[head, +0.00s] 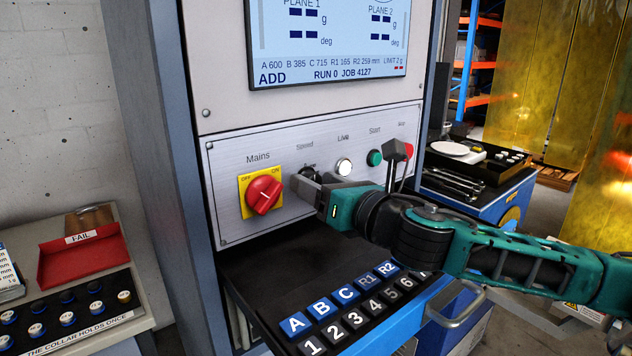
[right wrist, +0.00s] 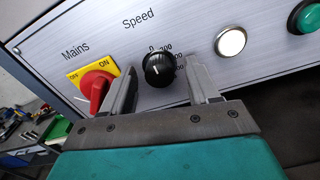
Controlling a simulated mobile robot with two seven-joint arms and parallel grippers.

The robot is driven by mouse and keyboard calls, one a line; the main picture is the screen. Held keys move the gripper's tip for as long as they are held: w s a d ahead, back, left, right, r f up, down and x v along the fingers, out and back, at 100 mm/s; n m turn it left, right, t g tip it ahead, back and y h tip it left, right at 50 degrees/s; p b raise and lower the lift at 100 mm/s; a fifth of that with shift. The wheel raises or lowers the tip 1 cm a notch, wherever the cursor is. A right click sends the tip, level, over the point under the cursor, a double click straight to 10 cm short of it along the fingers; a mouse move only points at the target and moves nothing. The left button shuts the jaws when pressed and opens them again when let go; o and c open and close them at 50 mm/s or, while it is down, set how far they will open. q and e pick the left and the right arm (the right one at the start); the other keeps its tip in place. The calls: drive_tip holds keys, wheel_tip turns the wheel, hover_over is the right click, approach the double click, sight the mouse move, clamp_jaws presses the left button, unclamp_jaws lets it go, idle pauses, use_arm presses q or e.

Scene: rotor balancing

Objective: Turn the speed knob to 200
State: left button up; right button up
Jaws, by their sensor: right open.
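The speed knob (right wrist: 159,69) is black and round, with a ribbed rim and a short white line on its face. It sits under the label "Speed" on the brushed metal panel. Its scale shows 0 at the top and larger numbers to the right, partly covered; I cannot read the exact setting. In the head view the knob (head: 307,172) is mostly hidden behind my fingers. My right gripper (head: 309,184) is open at the panel. In the right wrist view its fingers (right wrist: 161,78) stand either side of the knob, with gaps showing. My left gripper is not in view.
The red mains switch (head: 264,195) on its yellow plate is close left of the knob. The white Live lamp (head: 344,167) and green Start button (head: 375,158) are to the right. A black tray of lettered and numbered keys (head: 321,308) juts out below. The screen (head: 327,45) is above.

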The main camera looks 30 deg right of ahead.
drive_tip(key=shift+s, duration=0.1)
drive_tip(key=c, duration=1)
drive_tip(key=shift+c, duration=0.2)
drive_tip(key=shift+m, duration=3.8)
